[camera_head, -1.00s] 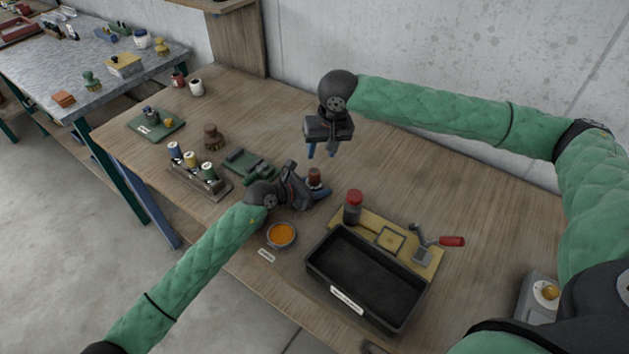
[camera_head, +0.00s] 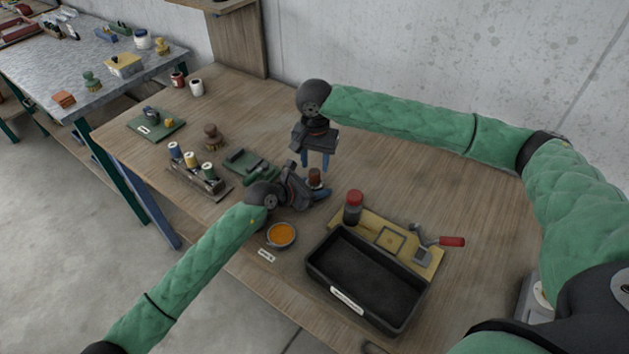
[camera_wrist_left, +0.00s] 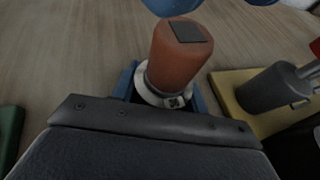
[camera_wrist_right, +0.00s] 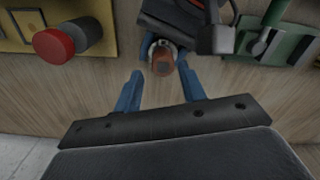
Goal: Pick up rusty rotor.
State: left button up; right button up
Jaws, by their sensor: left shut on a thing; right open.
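The rusty rotor (camera_head: 315,177) is a short red-brown cylinder with a pale collar. In the left wrist view, the rotor (camera_wrist_left: 178,60) stands up between the blue fingers of my left gripper (camera_wrist_left: 165,92), which is shut on it. In the head view my left gripper (camera_head: 316,194) is low over the bench. My right gripper (camera_head: 315,160) points down just above the rotor, open and empty. In the right wrist view, the rotor (camera_wrist_right: 162,58) lies ahead of the gap between the open fingertips (camera_wrist_right: 160,80). The rotor's lower end is hidden.
A black tray (camera_head: 330,277) is at the bench front, by a yellow board (camera_head: 433,268) with a red-capped jar (camera_head: 353,208) and a red-handled tool (camera_head: 450,241). An orange-filled bowl (camera_head: 281,235), green fixture (camera_head: 250,165) and spool rack (camera_head: 205,187) lie left. The back right is clear.

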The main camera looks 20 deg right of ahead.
aim_at(315, 171)
jog(key=shift+w+d+f, duration=0.1)
jog(key=shift+w+f, duration=0.1)
jog(key=shift+f, duration=1.3)
jog(key=shift+w+f, duration=0.2)
jog(key=shift+f, duration=1.25)
grip_shut()
